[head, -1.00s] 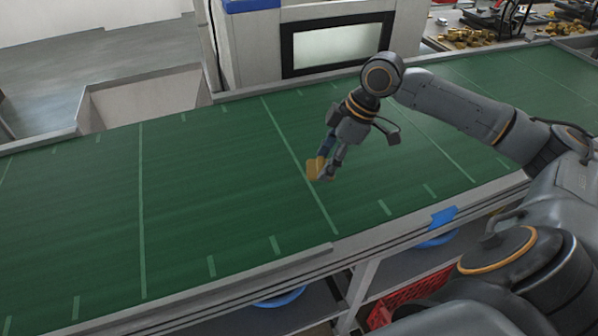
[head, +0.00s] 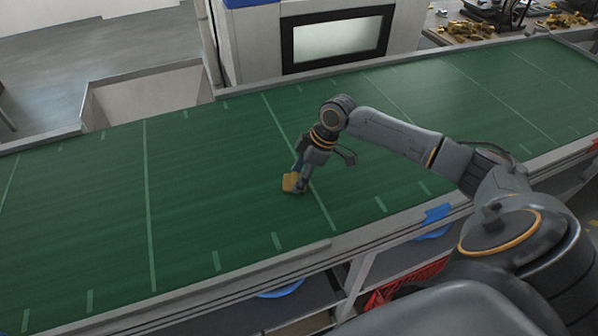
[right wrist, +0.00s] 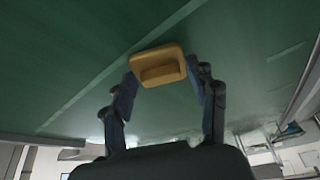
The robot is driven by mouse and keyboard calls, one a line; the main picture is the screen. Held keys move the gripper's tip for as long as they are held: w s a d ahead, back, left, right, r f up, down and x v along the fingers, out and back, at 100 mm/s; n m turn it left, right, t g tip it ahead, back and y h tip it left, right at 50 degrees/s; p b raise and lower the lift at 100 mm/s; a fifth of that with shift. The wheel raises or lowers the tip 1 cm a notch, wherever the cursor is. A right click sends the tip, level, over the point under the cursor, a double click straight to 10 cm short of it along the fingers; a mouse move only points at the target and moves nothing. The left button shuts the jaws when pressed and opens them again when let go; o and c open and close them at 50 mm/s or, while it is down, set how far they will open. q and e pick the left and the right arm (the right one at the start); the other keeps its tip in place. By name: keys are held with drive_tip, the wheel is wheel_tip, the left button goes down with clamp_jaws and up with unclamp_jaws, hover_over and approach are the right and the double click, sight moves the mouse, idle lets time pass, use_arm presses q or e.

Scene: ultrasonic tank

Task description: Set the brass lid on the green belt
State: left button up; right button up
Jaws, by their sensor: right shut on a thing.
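The brass lid (head: 290,183) is a small yellow-gold piece low over the green belt (head: 100,215) in the head view. My right gripper (head: 298,187) is shut on it. In the right wrist view the lid (right wrist: 158,66) sits between the two fingertips (right wrist: 160,80), with a raised block on its face and the green belt (right wrist: 90,50) behind it. I cannot tell whether the lid touches the belt. My left gripper is not in view.
The belt is clear around the lid and carries pale cross lines. A machine with a window (head: 338,42) stands behind it. Several brass parts (head: 470,30) lie on a bench at the back right. A red crate (head: 400,284) is below the belt's front edge.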

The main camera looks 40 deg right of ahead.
drive_tip(key=o, duration=1.5)
drive_tip(key=b+v, duration=0.2)
drive_tip(key=v, duration=1)
